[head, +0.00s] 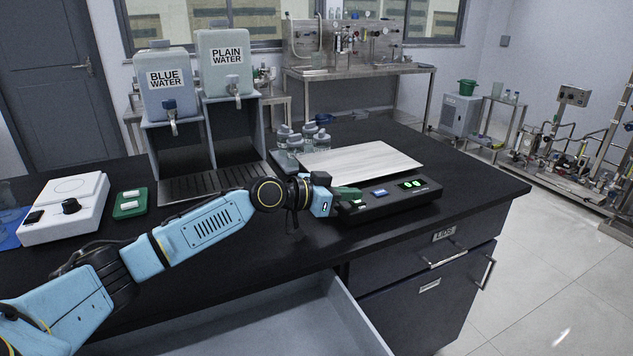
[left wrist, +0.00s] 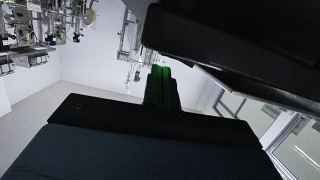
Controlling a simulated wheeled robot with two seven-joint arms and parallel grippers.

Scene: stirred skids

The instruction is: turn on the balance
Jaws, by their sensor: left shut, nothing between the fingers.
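The balance (head: 383,210) stands at the right end of the black bench. It has a wide pale pan (head: 360,162) and a dark front panel with a blue button (head: 380,192) and a display (head: 413,184) lit with green marks. My left gripper (head: 347,193) reaches the left part of this panel from the front, left of the blue button. Its green fingers are shut and empty; I cannot tell if they touch the panel. In the left wrist view the shut fingers (left wrist: 159,86) show a green glow, with a dark body above them. My right gripper is not in view.
A white device with a knob (head: 66,208) and a green tray (head: 130,204) with two white bars are on the left. Two water dispensers (head: 228,60) stand behind. An open drawer (head: 345,310) juts out below.

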